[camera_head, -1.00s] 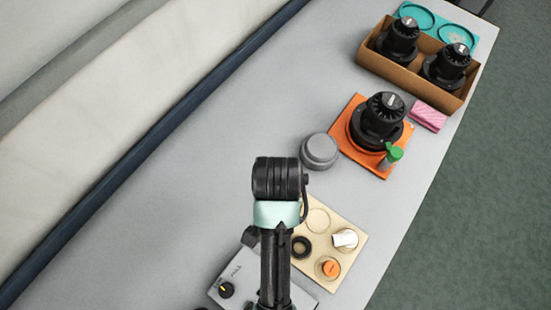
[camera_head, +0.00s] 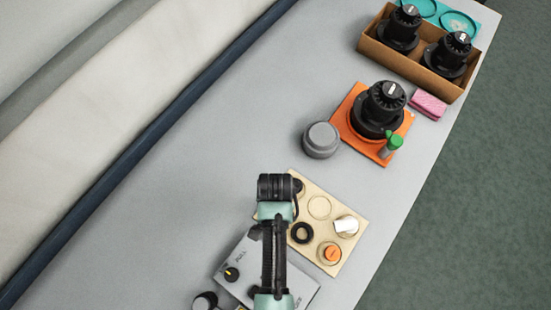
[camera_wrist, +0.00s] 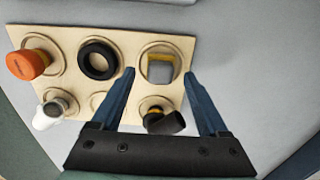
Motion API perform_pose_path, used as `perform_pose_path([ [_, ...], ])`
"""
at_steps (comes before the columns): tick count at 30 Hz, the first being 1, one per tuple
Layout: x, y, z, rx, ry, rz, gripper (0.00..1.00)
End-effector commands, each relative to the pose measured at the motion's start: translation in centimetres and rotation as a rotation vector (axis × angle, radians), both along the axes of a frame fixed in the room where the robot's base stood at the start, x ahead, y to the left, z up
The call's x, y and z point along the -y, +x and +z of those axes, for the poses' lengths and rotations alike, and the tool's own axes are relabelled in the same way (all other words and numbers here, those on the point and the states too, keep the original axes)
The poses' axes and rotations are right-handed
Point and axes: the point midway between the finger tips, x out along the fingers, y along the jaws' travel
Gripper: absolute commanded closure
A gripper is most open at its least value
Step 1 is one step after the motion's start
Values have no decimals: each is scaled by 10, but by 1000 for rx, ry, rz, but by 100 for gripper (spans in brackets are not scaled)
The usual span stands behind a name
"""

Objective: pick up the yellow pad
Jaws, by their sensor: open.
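In the wrist view, a small block with a yellow top edge and a grey face (camera_wrist: 160,70) sits in a round recess of the beige tray (camera_wrist: 70,38). It looks like the yellow pad. My gripper (camera_wrist: 159,74) is open, its two blue fingers pointing toward this recess, with the block framed between the fingertips. I cannot tell the height gap. A dark cylinder with a yellow part (camera_wrist: 163,120) sits in the recess nearer the palm, between the fingers. In the head view my arm hides the pad and the fingers.
The tray also holds an orange cap (camera_head: 332,253), a white cylinder (camera_head: 346,226) and a black ring (camera_head: 302,232). A grey control box (camera_head: 300,290) lies close by. A grey round lid (camera_head: 321,140) and an orange mat (camera_head: 349,105) with a black unit stand farther up.

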Motion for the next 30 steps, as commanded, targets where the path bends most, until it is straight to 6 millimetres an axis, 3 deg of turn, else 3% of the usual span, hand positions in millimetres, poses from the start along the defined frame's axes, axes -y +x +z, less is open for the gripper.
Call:
perform_pose_path([
  [4, 0, 0, -12, 1, 1, -1, 22],
  [12, 0, 0, -15, 1, 0, 0, 22],
  [25, 0, 0, -14, 1, 0, 0, 98],
  [30, 0, 0, -14, 1, 0, 0, 100],
])
